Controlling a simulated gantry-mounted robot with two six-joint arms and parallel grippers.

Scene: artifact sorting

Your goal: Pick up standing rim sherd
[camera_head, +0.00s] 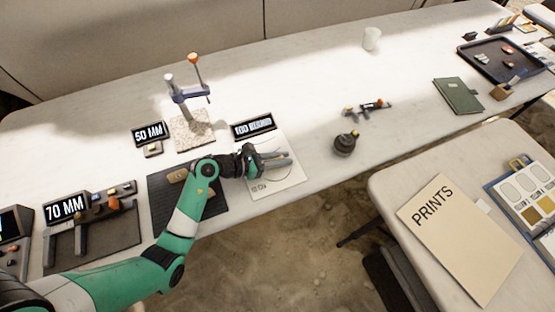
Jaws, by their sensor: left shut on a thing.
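My left gripper (278,160) reaches in from the left over the white card (288,180) with a printed circle. Its fingers point right and are shut on a small piece, taken to be the rim sherd. The piece is mostly hidden by the fingers, so its shape and tilt cannot be told. Whether it touches the card cannot be told either. A tan piece (178,176) lies on the dark mat (160,204), left of my gripper. My right gripper is not in view.
A "100" sign (253,126) stands behind the card. A post stand (190,110) with an orange knob is at the back left. "50 MM" (149,133) and "70 MM" (66,207) signs stand left. A dark round pot (345,144) is to the right.

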